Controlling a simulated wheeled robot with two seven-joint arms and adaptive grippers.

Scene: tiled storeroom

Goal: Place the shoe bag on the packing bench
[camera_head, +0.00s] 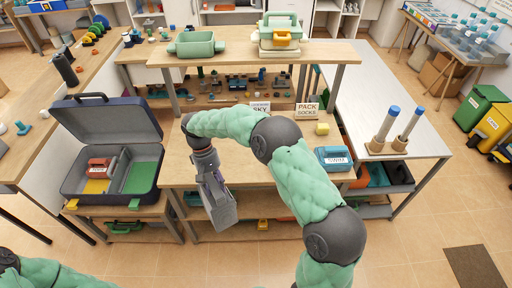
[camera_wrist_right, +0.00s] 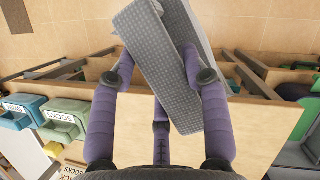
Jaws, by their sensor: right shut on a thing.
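My right gripper (camera_head: 208,170) is shut on a grey box-shaped bag, which I take to be the shoe bag (camera_head: 219,205). The bag hangs tilted below the gripper, across the front edge of the packing bench (camera_head: 240,172) in the head view. In the right wrist view, the purple fingers of my right gripper (camera_wrist_right: 165,72) lie on both sides of the grey textured bag (camera_wrist_right: 165,65). The wooden bench top (camera_wrist_right: 130,125) shows behind it. I cannot tell its height over the bench. My left gripper is out of view.
An open dark suitcase (camera_head: 108,122) stands left of the bench. A blue labelled box (camera_head: 333,158), a yellow block (camera_head: 322,129) and a "pack socks" sign (camera_head: 307,111) are on the bench's right part. A raised shelf (camera_head: 250,52) is behind. The bench's middle is largely clear.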

